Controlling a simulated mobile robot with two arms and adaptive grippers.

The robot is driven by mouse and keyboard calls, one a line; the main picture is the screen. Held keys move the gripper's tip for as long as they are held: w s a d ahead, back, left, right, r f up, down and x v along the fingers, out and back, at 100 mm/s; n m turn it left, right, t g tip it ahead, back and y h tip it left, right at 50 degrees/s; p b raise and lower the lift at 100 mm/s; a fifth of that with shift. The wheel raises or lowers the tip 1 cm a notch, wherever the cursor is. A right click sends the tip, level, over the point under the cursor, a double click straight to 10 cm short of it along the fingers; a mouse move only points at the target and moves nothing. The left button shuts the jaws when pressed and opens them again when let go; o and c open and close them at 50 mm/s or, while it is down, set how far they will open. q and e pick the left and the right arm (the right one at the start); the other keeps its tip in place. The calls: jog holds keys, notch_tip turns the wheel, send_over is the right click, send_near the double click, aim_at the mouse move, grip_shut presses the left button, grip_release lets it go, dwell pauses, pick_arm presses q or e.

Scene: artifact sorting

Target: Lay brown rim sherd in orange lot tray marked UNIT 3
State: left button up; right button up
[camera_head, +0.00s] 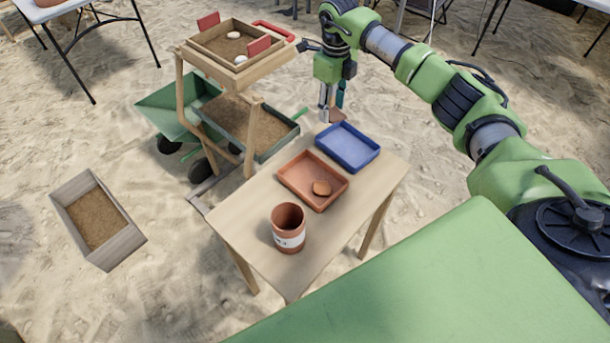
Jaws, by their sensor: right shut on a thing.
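My right gripper (333,101) points down behind the far edge of the table, beyond the blue tray. It is shut on a small brown sherd (337,115) at its fingertips; the sherd is partly covered by the fingers. The orange tray (283,173) lies on the wooden table, nearer than the blue tray and to the left of the gripper. I can read no UNIT 3 mark on the tray. My left gripper is out of view.
The blue tray (352,133) looks empty. A labelled terracotta pot (288,228) stands at the table's near left. A wooden sieve stand (180,110) and green wheelbarrow (158,112) are behind. A sand-filled box (119,250) lies on the ground at left.

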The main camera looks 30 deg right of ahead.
jog(key=shift+w+d+r+m, duration=0.1)
jog(key=shift+w+d+m, duration=0.25)
jog(key=shift+w+m, duration=0.25)
jog(key=shift+m, duration=0.3)
jog(key=p, duration=0.1)
send_over(301, 171)
jog(key=w+d, duration=0.2)
jog(key=d, duration=0.2)
notch_tip(301, 171, down, 4)
jog(key=a+f, duration=0.1)
jog(key=s+a+f+b, duration=0.1)
jog(key=f, duration=0.1)
jog(key=shift+s+a+f+b, duration=0.25)
jog(key=shift+a+f+b, duration=0.2)
jog(key=shift+f, duration=0.2)
jog(key=f, duration=0.1)
jog(key=a+f+b, duration=0.1)
jog(key=f+b, duration=0.1)
jog(key=f, duration=0.1)
jog(key=shift+s+a, duration=0.15)
jog(key=shift+s, duration=0.15)
jog(key=shift+f+b, duration=0.3)
jog(key=shift+b, duration=0.05)
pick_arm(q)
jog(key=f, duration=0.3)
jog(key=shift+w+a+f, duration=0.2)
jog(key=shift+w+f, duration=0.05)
pick_arm(e)
jog(key=shift+w+r, duration=0.1)
